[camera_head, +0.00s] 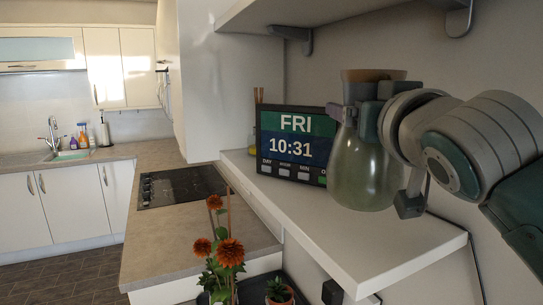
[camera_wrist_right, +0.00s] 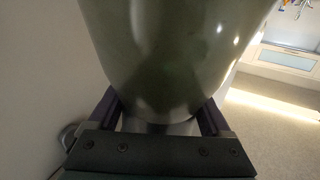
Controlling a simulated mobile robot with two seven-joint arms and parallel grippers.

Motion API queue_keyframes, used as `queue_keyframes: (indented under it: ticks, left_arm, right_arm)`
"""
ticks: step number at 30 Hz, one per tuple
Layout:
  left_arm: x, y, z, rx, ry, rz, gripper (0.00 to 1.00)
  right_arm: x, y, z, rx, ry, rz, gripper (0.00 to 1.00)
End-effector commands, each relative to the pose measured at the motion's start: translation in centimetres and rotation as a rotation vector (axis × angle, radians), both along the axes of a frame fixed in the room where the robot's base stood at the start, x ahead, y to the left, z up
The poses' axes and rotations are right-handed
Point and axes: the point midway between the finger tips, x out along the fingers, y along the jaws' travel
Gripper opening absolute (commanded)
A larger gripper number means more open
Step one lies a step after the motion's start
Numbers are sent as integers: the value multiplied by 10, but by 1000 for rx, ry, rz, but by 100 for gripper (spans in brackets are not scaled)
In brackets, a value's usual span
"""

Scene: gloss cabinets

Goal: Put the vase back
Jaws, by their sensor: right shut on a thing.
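The vase (camera_head: 364,172) is translucent green glass with a tan rim, upright at the lower white shelf (camera_head: 405,243) in the head view. My right gripper (camera_head: 362,112) comes in from the right and is shut on the vase's neck, just below the rim. I cannot tell whether the vase's base touches the shelf or hangs just above it. In the right wrist view the vase (camera_wrist_right: 170,50) fills the upper middle, between the two fingers of my right gripper (camera_wrist_right: 161,118). My left gripper is not in view.
A digital clock (camera_head: 292,143) reading FRI 10:31 stands left of the vase, close to it. An upper shelf (camera_head: 300,12) hangs above. Orange flowers (camera_head: 230,252) and a small potted plant (camera_head: 278,291) are below the shelf's front edge. The shelf's right end is clear.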

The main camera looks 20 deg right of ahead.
Motion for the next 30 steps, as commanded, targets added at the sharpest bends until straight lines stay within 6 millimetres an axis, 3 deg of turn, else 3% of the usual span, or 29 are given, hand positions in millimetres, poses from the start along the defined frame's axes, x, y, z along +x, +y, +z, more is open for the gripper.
queue_keyframes:
  ticks: [12, 20, 21, 25, 30]
  left_arm:
    - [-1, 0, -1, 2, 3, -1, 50]
    - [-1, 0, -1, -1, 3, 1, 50]
    - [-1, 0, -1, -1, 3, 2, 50]
    - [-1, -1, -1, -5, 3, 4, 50]
    - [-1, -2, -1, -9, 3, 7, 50]
  right_arm:
    - [0, 0, -48, -1, -5, 0, 0]
    - [0, 0, -51, -2, -7, 2, 0]
    - [0, 0, -53, 0, -1, 1, 87]
    - [0, 0, -53, 0, -1, 1, 100]
    - [0, 0, -52, -1, -2, 1, 100]
